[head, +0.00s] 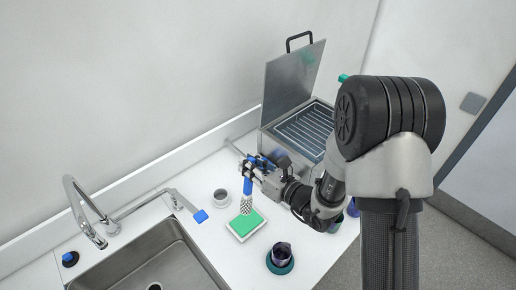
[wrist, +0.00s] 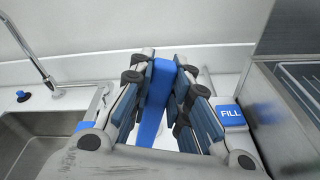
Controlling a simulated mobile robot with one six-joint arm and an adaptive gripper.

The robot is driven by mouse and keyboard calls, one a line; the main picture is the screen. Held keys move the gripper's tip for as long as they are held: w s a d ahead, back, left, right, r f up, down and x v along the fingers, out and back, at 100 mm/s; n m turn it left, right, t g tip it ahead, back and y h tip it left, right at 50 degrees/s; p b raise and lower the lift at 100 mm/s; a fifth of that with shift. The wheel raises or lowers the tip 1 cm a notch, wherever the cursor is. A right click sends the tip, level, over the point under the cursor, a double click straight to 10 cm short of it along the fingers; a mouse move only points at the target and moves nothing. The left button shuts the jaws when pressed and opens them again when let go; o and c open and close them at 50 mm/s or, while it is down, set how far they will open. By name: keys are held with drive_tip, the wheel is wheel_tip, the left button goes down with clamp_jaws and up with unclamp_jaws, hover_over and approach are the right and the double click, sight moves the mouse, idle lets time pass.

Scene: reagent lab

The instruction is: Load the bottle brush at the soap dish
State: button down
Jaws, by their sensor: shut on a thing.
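The bottle brush has a blue handle (head: 247,185) and a grey bristle head (head: 246,205) pointing down. My gripper (head: 254,167) is shut on the upper part of the handle and holds the brush nearly upright. In the wrist view the blue handle (wrist: 153,118) runs between the finger pads of my gripper (wrist: 172,90). The soap dish (head: 236,237) is a white tray with a green top, lying on the counter. In the head view the bristle end is over the dish's far edge; I cannot tell whether it touches. The wrist view does not show the bristles or the dish.
A small grey cup (head: 221,197) stands just left of the dish. A dark cup (head: 281,251) on a green base stands in front. The sink (head: 150,262) and tap (head: 84,208) are at left. An open-lidded metal bath (head: 292,92) stands behind my gripper.

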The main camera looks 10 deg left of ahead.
sight(250, 182)
drive_tip(key=shift+s+a+f+b, duration=0.1)
drive_tip(key=shift+a+f+b, duration=0.1)
drive_tip(key=shift+f, duration=0.15)
drive_tip(key=shift+a+f+b, duration=0.1)
drive_tip(key=shift+f+b, duration=0.1)
drive_tip(key=shift+f, duration=0.1)
drive_tip(key=shift+d+f+b, duration=0.1)
drive_tip(key=shift+f+b, duration=1.35)
drive_tip(key=shift+f, duration=0.8)
drive_tip(key=shift+f+b, duration=0.75)
drive_tip(key=shift+r+p, duration=2.45)
drive_tip(key=shift+r, duration=1.25)
